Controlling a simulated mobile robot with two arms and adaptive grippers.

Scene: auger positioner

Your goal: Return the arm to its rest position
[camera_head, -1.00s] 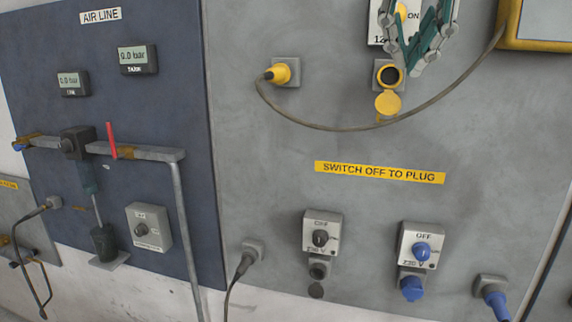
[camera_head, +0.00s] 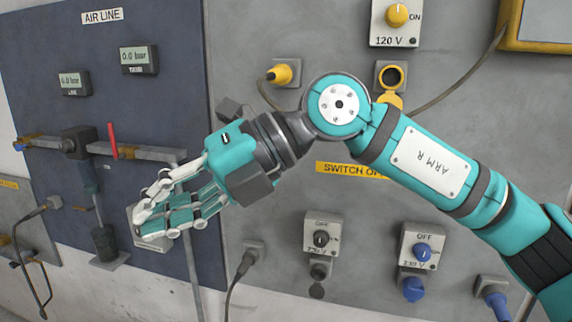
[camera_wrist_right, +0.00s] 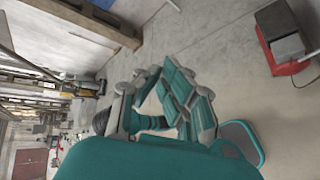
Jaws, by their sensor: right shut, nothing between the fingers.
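My right arm (camera_head: 432,165), marked ARM R, comes in from the lower right of the head view and reaches left across the grey panel. Its right gripper (camera_head: 148,222) points left in front of the blue air line board and partly hides a grey switch box there. The gripper's fingers are drawn together with nothing between them. In the right wrist view the gripper (camera_wrist_right: 165,90) is seen over a grey floor, away from any object. My left gripper is not in view.
A yellow 120 V switch (camera_head: 397,15) reads ON above an open yellow-lidded socket (camera_head: 391,77). A yellow plug (camera_head: 280,74) trails a cable. Two 230 V switch boxes (camera_head: 322,235) sit low on the panel. A red lever (camera_head: 113,140) sticks up from the air pipe.

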